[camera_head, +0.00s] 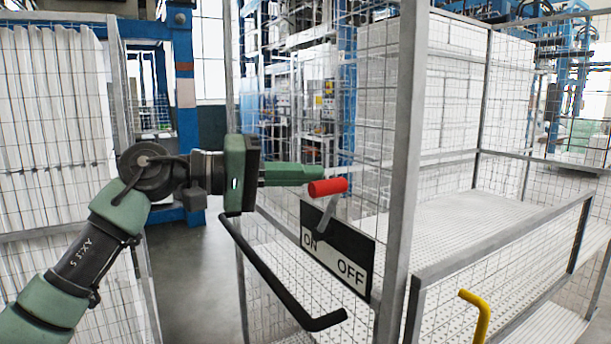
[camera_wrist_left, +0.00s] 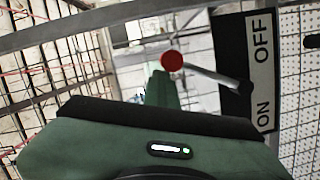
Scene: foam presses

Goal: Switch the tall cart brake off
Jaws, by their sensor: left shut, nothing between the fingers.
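The tall cart (camera_head: 407,150) is a grey-framed mesh cart in front of me. Its brake is a grey lever with a red handle (camera_head: 328,187), on a black-and-white plate (camera_head: 338,247) marked ON at left and OFF at right. The lever stands up and leans slightly right above the ON side. My left gripper (camera_head: 318,174) is shut and empty, its green fingertips just above and left of the red handle. In the left wrist view the red handle's round end (camera_wrist_left: 172,61) shows beside the green finger (camera_wrist_left: 162,88); I cannot tell whether they touch.
A black bent bar (camera_head: 275,283) sticks out of the cart below the plate. A yellow handle (camera_head: 478,312) stands at lower right. Another mesh cart with white hanging sheets (camera_head: 50,110) is at left. Grey floor (camera_head: 190,265) is free between the carts.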

